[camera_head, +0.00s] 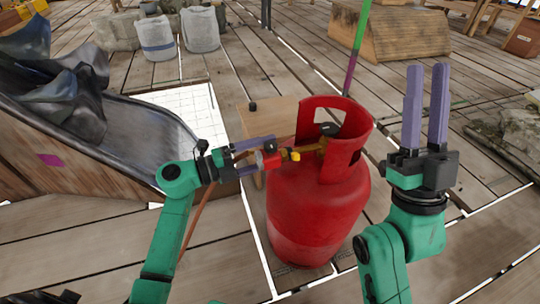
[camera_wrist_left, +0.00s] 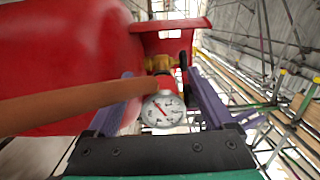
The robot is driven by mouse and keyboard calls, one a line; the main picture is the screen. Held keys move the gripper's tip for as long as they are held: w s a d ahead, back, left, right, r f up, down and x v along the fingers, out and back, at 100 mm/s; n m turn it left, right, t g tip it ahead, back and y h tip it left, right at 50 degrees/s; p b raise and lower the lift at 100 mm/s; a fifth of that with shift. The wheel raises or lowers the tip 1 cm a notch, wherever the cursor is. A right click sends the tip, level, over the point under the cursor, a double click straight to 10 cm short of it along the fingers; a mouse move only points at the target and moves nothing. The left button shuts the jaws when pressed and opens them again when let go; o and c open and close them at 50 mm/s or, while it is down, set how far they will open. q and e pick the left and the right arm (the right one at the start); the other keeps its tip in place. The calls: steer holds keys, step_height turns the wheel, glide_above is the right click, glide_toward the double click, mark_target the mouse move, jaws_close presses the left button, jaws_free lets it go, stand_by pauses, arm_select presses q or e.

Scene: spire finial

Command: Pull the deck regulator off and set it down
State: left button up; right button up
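The deck regulator (camera_head: 269,161) is a small red body on the brass valve (camera_head: 307,149) of the red gas bottle (camera_head: 313,218). In the left wrist view the regulator (camera_wrist_left: 164,84) carries a round white gauge (camera_wrist_left: 163,110). A brown-orange hose (camera_wrist_left: 65,106) runs from it to the left, across one finger. My left gripper (camera_head: 266,155) has its purple fingers on either side of the regulator. The left wrist view shows a gap beside the right finger; the hose partly hides the other. My right gripper (camera_head: 427,72) is raised right of the bottle, fingers apart and empty.
The bottle's red collar (camera_head: 318,103) rises around the valve. A wooden board (camera_head: 257,117) lies behind it. A grey trough (camera_head: 140,130) with dark sheeting stands at the left. White sacks (camera_head: 200,30) and a wooden ramp (camera_head: 390,38) are further back.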

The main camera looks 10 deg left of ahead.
mark_target(258, 160)
arm_select(q)
steer(key=shift+s+d+m+g+p, duration=0.15)
steer(key=shift+s+d+m+g, duration=0.15)
steer(key=shift+d, duration=0.2)
steer(key=shift+s+d+m+g+p, duration=0.2)
steer(key=shift+s+d, duration=0.15)
steer(key=shift+d, duration=0.15)
steer(key=shift+f, duration=0.1)
steer(key=shift+c, duration=0.3)
steer(key=c, duration=1)
steer(key=shift+d, duration=0.1)
jaws_close()
steer(key=shift+s+h, duration=0.1)
steer(key=shift+h, duration=0.2)
steer(key=shift+s+a+r, duration=0.2)
steer(key=shift+s+a, duration=0.4)
steer(key=shift+a, duration=0.15)
steer(key=shift+w+v, duration=0.25)
steer(key=shift+v, duration=1.8)
steer(key=shift+a+r, duration=0.15)
